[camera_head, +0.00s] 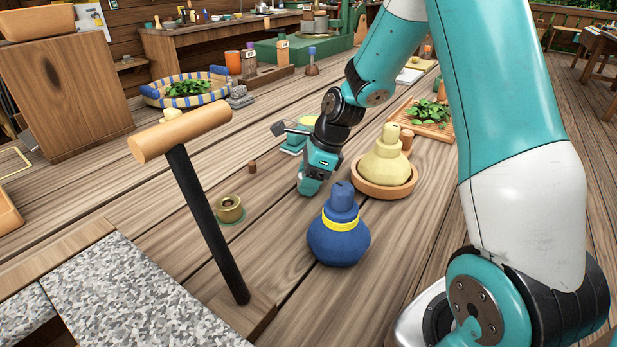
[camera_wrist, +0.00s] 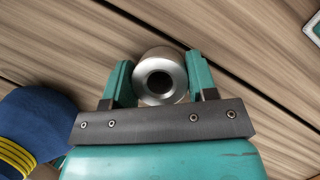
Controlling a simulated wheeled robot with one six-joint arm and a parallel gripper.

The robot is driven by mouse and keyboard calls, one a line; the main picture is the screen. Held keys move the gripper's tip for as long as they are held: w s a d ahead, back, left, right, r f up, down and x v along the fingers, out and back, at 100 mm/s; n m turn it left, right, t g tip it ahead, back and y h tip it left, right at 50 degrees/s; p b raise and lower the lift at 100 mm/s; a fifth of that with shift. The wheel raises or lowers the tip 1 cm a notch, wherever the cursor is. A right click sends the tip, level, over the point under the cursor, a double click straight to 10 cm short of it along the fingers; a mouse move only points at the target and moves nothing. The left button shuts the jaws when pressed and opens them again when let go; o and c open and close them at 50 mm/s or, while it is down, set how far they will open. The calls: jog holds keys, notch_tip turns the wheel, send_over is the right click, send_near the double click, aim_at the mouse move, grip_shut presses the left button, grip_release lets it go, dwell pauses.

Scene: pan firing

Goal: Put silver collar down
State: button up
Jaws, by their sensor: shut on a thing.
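My gripper (camera_wrist: 158,66) is shut on the silver collar (camera_wrist: 166,61), a short shiny metal ring with a dark round hole, one teal finger on each side of it. In the head view my gripper (camera_head: 309,187) points down, low over the wooden deck, behind the blue jar.
A blue jar with a yellow band (camera_head: 339,240) stands close in front of my gripper. A cream jar (camera_head: 388,165) sits in a round tan tray (camera_head: 372,188) to the right. A small olive pot (camera_head: 230,210) and a mallet (camera_head: 183,135) are left. Planks between are clear.

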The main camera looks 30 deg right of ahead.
jog(key=o, duration=1.1)
jog(key=p+v, duration=0.2)
jog(key=v, duration=1)
jog(key=s+a+r+n+g, duration=0.1)
jog(key=s+a+r+n, duration=0.1)
jog(key=s+a+n, duration=0.45)
jog(key=s+a+r+n, duration=0.3)
jog(key=a+n, duration=0.6)
jog(key=n, duration=0.1)
jog(key=s+a+n, duration=0.2)
jog(key=s+n, duration=0.2)
jog(key=n, duration=0.1)
jog(key=s+a+n, duration=0.2)
jog(key=s+n, duration=0.2)
jog(key=s+a+n+g, duration=0.1)
jog(key=s+a+n, duration=0.1)
jog(key=s+n, duration=0.3)
jog(key=shift+r+n, duration=0.35)
